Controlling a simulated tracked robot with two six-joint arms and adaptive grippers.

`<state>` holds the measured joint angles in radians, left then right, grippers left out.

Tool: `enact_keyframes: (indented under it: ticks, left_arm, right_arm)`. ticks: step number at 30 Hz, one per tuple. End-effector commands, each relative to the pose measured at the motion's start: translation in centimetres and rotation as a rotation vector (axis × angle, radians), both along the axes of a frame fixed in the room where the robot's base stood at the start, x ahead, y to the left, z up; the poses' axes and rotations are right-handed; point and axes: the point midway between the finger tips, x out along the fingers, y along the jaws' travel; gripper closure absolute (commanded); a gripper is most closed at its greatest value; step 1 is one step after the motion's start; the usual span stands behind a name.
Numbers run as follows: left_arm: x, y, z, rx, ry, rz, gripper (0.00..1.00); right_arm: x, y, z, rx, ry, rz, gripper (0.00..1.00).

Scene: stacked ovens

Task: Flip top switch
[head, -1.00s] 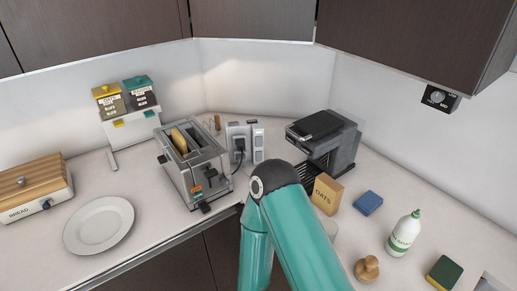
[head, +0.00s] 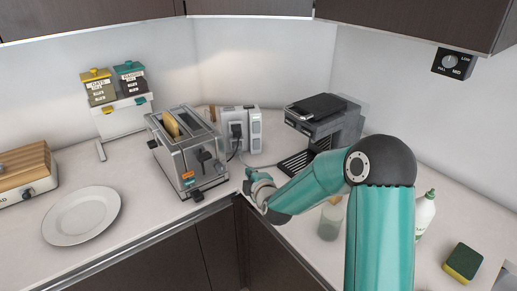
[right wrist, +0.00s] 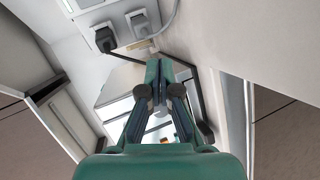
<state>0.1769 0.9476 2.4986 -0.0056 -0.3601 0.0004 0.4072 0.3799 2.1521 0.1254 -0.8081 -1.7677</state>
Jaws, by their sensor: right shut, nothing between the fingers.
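A grey-white outlet box (head: 253,122) stands at the back of the counter, between the toaster and the coffee machine. A black plug (head: 236,131) sits in its front, and pale switch-like pieces show on its right part. They are too small to tell which way they are set. The right wrist view shows the box with a dark plug (right wrist: 104,39) and a grey plug (right wrist: 141,24). My right gripper (right wrist: 155,68) is shut and empty, pointing toward the box and apart from it. In the head view its fingers are hard to make out. My left gripper is out of view.
The toaster (head: 190,160) with bread stands left of the box. The coffee machine (head: 325,125) is to its right. A cable runs along the counter. A plate (head: 82,215), a glass (head: 331,220), a bottle (head: 426,212) and a sponge (head: 463,263) also stand on the counter.

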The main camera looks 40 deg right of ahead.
Motion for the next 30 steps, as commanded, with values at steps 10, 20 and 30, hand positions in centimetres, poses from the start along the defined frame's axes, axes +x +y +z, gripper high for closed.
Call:
enact_keyframes:
  ticks: [10, 20, 30]
  left_arm:
    - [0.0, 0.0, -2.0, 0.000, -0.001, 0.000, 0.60]
    - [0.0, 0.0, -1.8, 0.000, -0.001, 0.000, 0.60]
    - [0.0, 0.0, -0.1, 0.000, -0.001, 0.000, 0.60]
  right_arm:
    - [-1.2, -5.7, 5.7, -0.256, -0.065, -0.080, 1.00]
    - [-0.8, -5.8, 5.6, -0.253, -0.064, -0.078, 1.00]
    - [3.3, -8.4, 5.0, -0.252, -0.063, -0.079, 1.00]
